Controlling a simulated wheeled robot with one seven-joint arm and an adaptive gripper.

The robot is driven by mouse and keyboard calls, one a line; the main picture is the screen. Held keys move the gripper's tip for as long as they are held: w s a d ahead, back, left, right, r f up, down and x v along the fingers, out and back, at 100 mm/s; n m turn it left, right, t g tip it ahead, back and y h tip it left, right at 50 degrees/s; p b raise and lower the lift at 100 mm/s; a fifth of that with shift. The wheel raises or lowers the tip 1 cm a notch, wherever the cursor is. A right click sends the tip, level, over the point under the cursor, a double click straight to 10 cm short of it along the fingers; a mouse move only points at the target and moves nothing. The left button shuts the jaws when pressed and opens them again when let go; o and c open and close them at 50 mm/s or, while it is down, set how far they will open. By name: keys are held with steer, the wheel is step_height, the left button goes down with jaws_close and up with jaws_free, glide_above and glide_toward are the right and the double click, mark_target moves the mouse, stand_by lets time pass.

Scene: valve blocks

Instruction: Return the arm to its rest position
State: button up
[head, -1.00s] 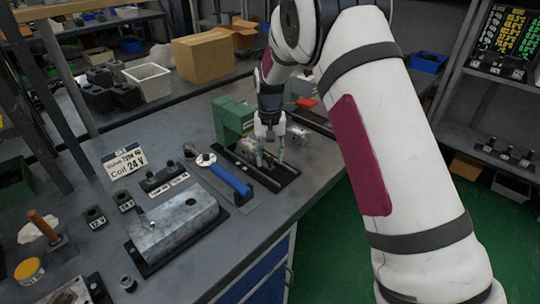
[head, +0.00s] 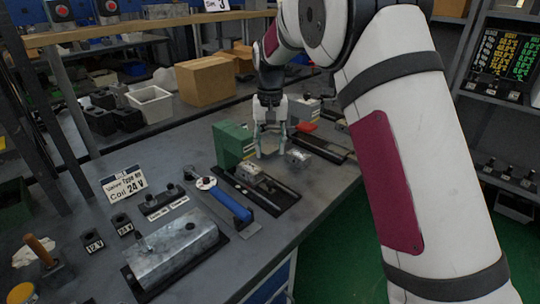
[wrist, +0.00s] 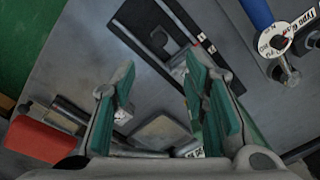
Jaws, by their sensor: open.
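My gripper (head: 271,152) hangs fingers-down over the bench (head: 318,205), with its fingers spread and nothing between them. In the wrist view its two green-padded fingers (wrist: 160,85) stand wide apart above grey bench parts. In the head view a silver valve block (head: 250,173) sits in a black fixture in front of and below the gripper, beside a green block (head: 232,144). A second small silver block (head: 298,157) lies just right of the fingertips. The exact height of the gripper above the bench is hard to tell.
A red block (head: 304,127) is behind right. A cardboard box (head: 206,80) stands farther back. The bench's right front edge is clear.

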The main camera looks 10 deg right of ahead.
steer(key=shift+r, duration=0.1)
steer(key=s+d+r+t+p, duration=0.1)
steer(key=s+d+r+p, duration=0.15)
steer(key=s+r, duration=0.65)
steer(key=s+d+r+t+p, duration=0.1)
steer(key=s+d+r, duration=0.2)
steer(key=s+r, duration=0.7)
steer(key=s+d+f+n+t+p, duration=0.1)
steer(key=s, duration=1)
steer(key=s+d+f+t+p, duration=0.1)
steer(key=s+p, duration=0.1)
steer(key=s, duration=1)
steer(key=shift+s+f+n, duration=0.2)
steer(key=shift+f+n, duration=0.15)
steer(key=shift+n, duration=0.05)
